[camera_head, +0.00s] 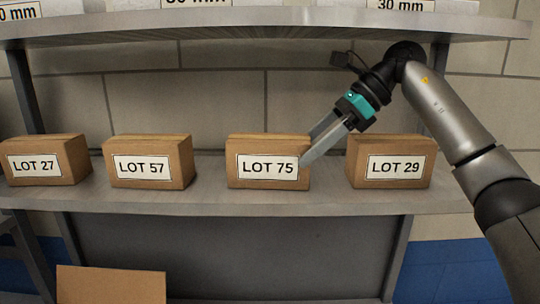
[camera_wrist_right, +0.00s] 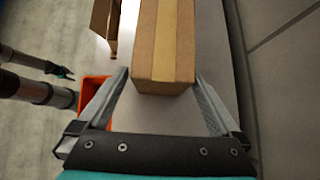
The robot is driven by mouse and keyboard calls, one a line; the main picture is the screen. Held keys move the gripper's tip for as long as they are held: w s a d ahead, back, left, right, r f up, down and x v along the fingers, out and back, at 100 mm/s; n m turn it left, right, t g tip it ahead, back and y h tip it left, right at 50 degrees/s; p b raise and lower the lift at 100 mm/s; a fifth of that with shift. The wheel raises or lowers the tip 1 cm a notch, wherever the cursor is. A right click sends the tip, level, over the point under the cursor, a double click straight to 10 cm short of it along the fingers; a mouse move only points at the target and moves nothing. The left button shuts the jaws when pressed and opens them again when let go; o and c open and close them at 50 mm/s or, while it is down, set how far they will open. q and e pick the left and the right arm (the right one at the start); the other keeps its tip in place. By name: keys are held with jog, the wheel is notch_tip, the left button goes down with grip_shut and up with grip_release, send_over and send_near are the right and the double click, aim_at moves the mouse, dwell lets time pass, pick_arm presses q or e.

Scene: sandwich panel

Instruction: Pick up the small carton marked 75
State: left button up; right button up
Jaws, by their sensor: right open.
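The small carton marked LOT 75 (camera_head: 268,147) is a brown box with a white label, upright on the grey shelf (camera_head: 215,202). My right gripper (camera_head: 311,146) is open at the carton's right end. One finger crosses in front of its right front corner; the other is behind. In the right wrist view the carton (camera_wrist_right: 165,40) has its near end between the tips of the open right gripper (camera_wrist_right: 162,76), with a narrow gap on the left. My left gripper (camera_wrist_right: 62,72) seems to show small at the left of that view; its jaws are too small to read.
Similar cartons LOT 27 (camera_head: 45,160) and LOT 57 (camera_head: 150,162) stand to the left, LOT 29 (camera_head: 392,161) close to the right. An upper shelf (camera_head: 270,22) hangs above. An open cardboard box (camera_head: 110,285) is below left. An orange container (camera_wrist_right: 92,88) shows in the wrist view.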

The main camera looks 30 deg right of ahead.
aim_at(274, 137)
jog(key=shift+w+a, duration=0.4)
jog(key=shift+a, duration=0.2)
jog(key=shift+w+a, duration=0.4)
jog(key=shift+a, duration=0.2)
jog(key=shift+w+a+p, duration=0.2)
jog(key=shift+a+p, duration=0.15)
jog(key=shift+a, duration=0.1)
jog(key=w+a, duration=0.1)
jog(key=a, duration=0.1)
jog(key=w+a+p, duration=0.1)
jog(key=a, duration=0.1)
jog(key=shift+w+f, duration=0.2)
jog(key=shift+a+f+p, duration=0.15)
jog(key=shift+f+p, duration=0.05)
jog(key=shift+p, duration=0.15)
jog(key=c, duration=1.2)
jog(key=shift+c, duration=0.2)
